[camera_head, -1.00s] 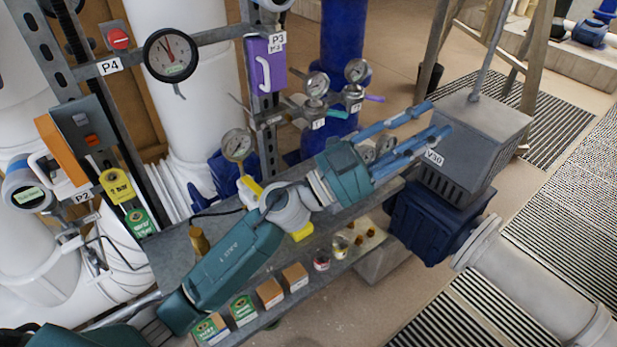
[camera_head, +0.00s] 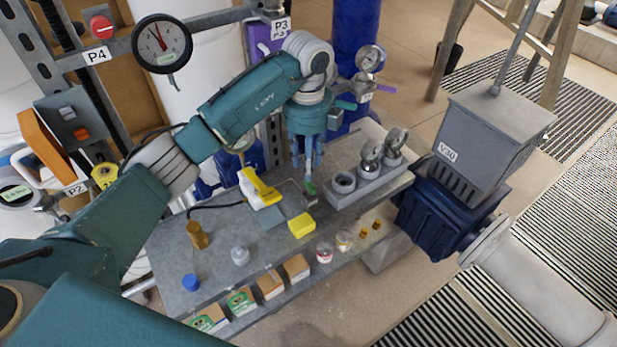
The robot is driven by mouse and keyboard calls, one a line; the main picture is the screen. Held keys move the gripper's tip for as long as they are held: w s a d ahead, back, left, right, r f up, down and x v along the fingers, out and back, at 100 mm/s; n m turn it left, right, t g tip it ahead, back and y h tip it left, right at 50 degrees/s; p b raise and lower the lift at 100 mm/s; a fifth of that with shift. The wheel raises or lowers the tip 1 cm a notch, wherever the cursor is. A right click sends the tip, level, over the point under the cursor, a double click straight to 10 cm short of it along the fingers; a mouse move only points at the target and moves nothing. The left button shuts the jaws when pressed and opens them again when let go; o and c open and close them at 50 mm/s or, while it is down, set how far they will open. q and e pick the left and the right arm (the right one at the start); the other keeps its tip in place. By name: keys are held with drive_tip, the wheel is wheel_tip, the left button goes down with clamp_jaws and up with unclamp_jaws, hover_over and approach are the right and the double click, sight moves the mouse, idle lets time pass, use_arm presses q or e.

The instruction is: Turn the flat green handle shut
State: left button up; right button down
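A flat green handle (camera_head: 345,105) sticks out from the pipework with gauges below the P3 tag, just right of my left gripper's body. My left gripper (camera_head: 307,163) points down over the workbench, its fingers apart with nothing seen held between them. A small dark item with a green part (camera_head: 310,190) is just below the fingertips; I cannot tell what it is or whether they touch it. My arm and gripper hide part of the pipework. My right gripper is not in view.
The workbench (camera_head: 215,262) carries a yellow-handled tool (camera_head: 258,188), a yellow block (camera_head: 301,225), a brass piece (camera_head: 197,234) and a gauge holder (camera_head: 345,200). A purple handle (camera_head: 385,89) is near the green one. The grey V30 box (camera_head: 490,135) stands right.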

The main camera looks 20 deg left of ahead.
sight(308, 185)
use_arm(q)
wheel_tip(308, 185, down, 6)
drive_tip(key=shift+p, duration=0.85)
drive_tip(key=shift+f, duration=0.7)
clamp_jaws()
